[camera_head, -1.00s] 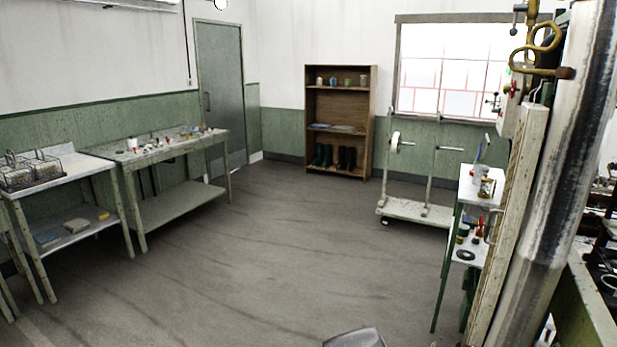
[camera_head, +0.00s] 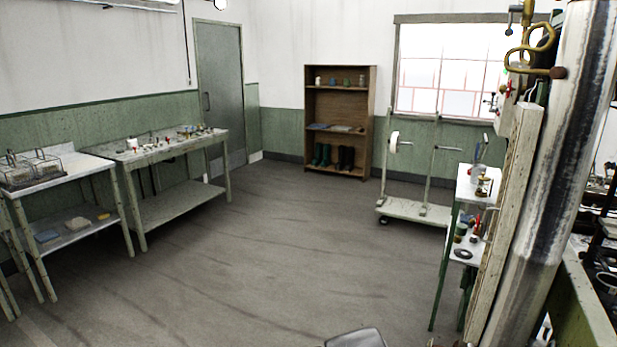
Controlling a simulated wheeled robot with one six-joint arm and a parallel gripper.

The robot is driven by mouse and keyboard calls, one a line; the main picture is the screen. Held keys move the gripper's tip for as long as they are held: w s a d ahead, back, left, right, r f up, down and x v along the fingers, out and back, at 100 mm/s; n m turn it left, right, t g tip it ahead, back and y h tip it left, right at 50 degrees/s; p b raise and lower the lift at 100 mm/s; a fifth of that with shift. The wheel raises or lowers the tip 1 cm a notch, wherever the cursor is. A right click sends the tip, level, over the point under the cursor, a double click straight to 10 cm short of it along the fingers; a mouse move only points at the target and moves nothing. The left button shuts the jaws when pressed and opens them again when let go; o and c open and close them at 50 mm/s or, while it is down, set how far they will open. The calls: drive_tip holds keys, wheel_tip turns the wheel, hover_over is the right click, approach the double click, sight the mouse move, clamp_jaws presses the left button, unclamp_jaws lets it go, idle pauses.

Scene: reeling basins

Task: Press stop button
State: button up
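I cannot make out a stop button for certain in this view. A pale box (camera_head: 520,117) is fixed at the upper right, beside a thick metal pipe (camera_head: 560,140). A small red part (camera_head: 508,89) shows at the box's left side, too small to tell whether it is a button or a valve handle. My gripper is not in view.
Worktables (camera_head: 175,148) with small items line the left wall. A wooden shelf (camera_head: 340,122) with boots stands at the back, next to a wheeled trolley (camera_head: 410,211). A narrow green-legged stand (camera_head: 449,262) is at right. The middle floor (camera_head: 270,240) is clear.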

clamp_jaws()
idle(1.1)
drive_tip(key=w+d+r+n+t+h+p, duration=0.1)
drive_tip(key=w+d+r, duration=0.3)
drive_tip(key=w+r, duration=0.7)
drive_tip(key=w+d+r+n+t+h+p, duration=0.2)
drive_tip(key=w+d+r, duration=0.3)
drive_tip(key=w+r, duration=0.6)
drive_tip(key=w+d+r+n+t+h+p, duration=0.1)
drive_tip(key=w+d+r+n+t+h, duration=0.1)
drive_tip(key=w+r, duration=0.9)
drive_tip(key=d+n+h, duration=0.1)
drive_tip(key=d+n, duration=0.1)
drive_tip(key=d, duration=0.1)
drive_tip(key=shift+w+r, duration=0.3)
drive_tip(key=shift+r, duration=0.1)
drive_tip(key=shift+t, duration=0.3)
